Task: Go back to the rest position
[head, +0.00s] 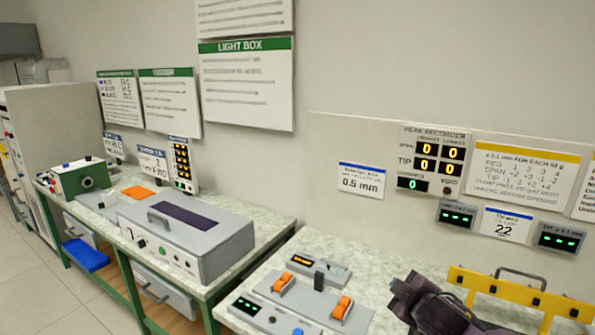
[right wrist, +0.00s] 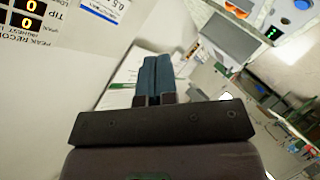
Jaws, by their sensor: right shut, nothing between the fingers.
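My right gripper (right wrist: 155,78) shows in the right wrist view with its two blue-green fingers pressed together. Nothing is between them. In the head view a dark part of my right arm (head: 437,306) is at the lower right, in front of the right-hand bench (head: 375,262). My left gripper is in neither view.
A grey box with a dark top panel (head: 186,235) stands on the left bench. A fixture with orange clamps (head: 310,302) lies on the right bench, left of my arm. A yellow rack (head: 515,296) stands close at its right. A panel with displays (head: 432,160) is behind.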

